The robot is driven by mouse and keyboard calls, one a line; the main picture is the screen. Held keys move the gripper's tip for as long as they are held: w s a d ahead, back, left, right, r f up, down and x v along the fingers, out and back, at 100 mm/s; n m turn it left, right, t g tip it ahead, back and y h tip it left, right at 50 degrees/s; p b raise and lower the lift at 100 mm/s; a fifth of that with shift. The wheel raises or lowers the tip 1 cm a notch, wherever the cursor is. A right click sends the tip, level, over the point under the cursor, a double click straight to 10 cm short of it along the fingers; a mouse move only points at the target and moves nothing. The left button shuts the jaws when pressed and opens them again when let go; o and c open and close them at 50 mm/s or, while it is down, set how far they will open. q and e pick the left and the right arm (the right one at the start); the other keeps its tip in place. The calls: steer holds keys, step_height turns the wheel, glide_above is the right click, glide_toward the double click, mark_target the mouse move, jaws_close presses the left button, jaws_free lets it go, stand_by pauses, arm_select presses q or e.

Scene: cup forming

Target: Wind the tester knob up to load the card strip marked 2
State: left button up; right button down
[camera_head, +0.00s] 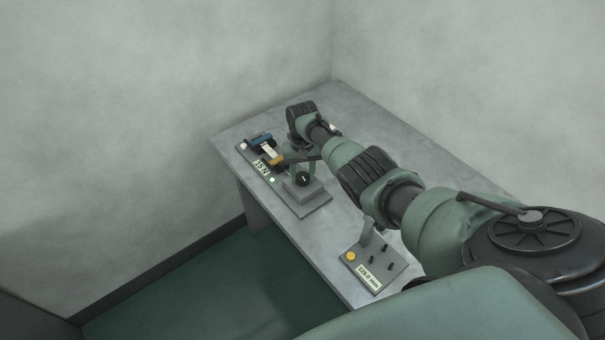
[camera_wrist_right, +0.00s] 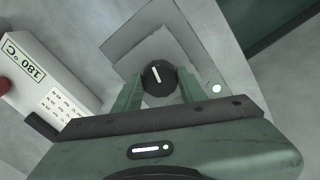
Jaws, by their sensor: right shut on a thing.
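The tester (camera_head: 318,208) stands on the grey table, with a black knob (camera_head: 304,179) on a raised grey block. The knob also shows in the right wrist view (camera_wrist_right: 158,77), its white pointer line tilted slightly left of upright. My right gripper (camera_head: 302,170) reaches down from above and is shut on the knob, a green finger on either side in the wrist view (camera_wrist_right: 159,88). The tester's display (camera_head: 262,167) seems to read 15 N. My left gripper is out of view.
A grey gauge plate (camera_head: 376,262) with a yellow button and a mm display sits nearer on the table. A white unit marked 180 °C (camera_wrist_right: 40,75) shows left in the wrist view. The table's far right part (camera_head: 390,125) looks clear.

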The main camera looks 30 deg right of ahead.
mark_target(302, 176)
steer(key=shift+w+r, duration=0.15)
steer(key=c, duration=0.8)
jaws_free()
steer(key=shift+r, duration=3.85)
